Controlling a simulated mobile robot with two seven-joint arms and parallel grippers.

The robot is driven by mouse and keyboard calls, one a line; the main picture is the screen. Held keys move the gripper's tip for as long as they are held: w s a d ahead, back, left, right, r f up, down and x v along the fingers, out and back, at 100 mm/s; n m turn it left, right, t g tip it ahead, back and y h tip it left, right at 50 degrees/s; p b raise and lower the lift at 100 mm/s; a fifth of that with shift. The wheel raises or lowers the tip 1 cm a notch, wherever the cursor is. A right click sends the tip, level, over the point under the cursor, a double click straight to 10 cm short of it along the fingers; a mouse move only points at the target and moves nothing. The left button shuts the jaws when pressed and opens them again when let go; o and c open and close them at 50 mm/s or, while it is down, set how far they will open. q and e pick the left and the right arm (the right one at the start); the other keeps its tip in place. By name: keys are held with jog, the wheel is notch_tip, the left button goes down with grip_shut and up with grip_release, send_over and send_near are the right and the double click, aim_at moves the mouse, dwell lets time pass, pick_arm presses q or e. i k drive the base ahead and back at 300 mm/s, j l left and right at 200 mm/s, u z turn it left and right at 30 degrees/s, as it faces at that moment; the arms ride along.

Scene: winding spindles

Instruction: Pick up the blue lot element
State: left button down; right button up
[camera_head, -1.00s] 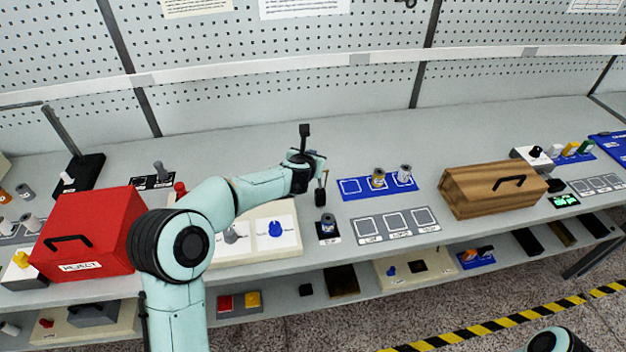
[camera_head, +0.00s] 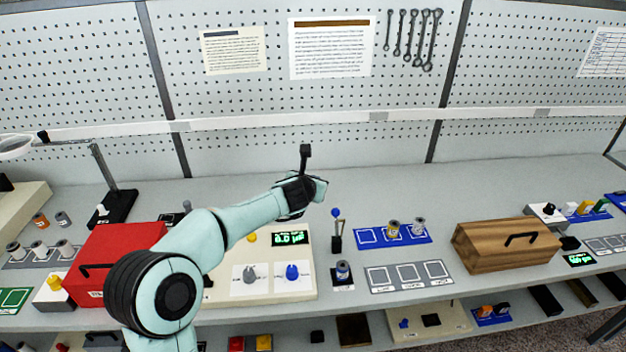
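A small cylinder with a dark blue band (camera_head: 343,271) stands upright on a black pad with a white label, near the front of the bench. It is the likeliest blue lot element, though I cannot read its label. Behind it stands a thin black post with a blue ball on top (camera_head: 336,213). My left gripper (camera_head: 316,190) is above the bench, up and left of the post and apart from the cylinder. Its fingers are too small and overlapped to show whether they are open. Nothing clearly shows in it. My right gripper is out of view.
A cream panel (camera_head: 215,291) with a grey knob and a blue knob (camera_head: 292,272) lies left of the cylinder. A blue tray (camera_head: 367,237) holds yellow and grey cylinders. A grey three-square tray (camera_head: 380,287), wooden box (camera_head: 490,255) and red box (camera_head: 120,240) stand nearby.

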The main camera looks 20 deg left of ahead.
aim_at(342, 267)
jog(key=k+l, duration=0.15)
jog(key=k, duration=0.35)
jog(key=k+l, duration=0.1)
jog(key=k, duration=0.4)
